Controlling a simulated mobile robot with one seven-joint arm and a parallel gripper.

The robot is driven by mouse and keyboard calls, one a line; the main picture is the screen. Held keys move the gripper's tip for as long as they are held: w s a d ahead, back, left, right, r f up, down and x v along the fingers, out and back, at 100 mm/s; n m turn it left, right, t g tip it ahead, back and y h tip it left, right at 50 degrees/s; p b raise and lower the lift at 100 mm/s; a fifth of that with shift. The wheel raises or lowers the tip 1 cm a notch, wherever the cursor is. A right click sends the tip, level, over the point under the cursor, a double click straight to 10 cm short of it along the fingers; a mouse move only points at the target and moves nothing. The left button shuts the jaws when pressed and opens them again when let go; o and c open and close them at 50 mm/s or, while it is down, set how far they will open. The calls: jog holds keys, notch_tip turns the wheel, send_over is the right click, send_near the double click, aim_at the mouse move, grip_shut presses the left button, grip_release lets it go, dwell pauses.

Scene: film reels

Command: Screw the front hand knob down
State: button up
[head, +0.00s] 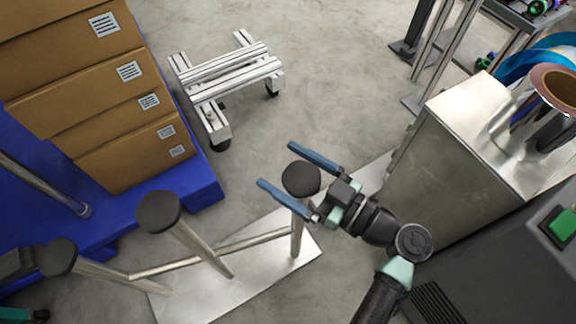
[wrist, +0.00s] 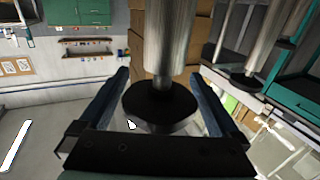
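Three dark round knobs top metal posts in the head view: a right one (head: 301,179), a middle one (head: 158,212) and a left one (head: 57,257). Nothing labels one as the front knob. My gripper (head: 277,165) is open, with one blue finger on each side of the right knob. In the wrist view this knob (wrist: 160,105) sits between the fingers, with a visible gap on both sides. Its metal post (wrist: 168,45) is behind it in the picture. Contact with the fingers does not show. The knob's thread is not visible.
The posts rise over a flat metal plate (head: 240,283), linked by a metal bar. Cardboard boxes (head: 95,95) stand on a blue pallet (head: 205,180) at left. A metal box (head: 440,160) is close to my arm at right. A small wheeled frame (head: 228,85) stands on open floor.

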jog(key=c, duration=1.1)
jog(key=shift+t, duration=0.3)
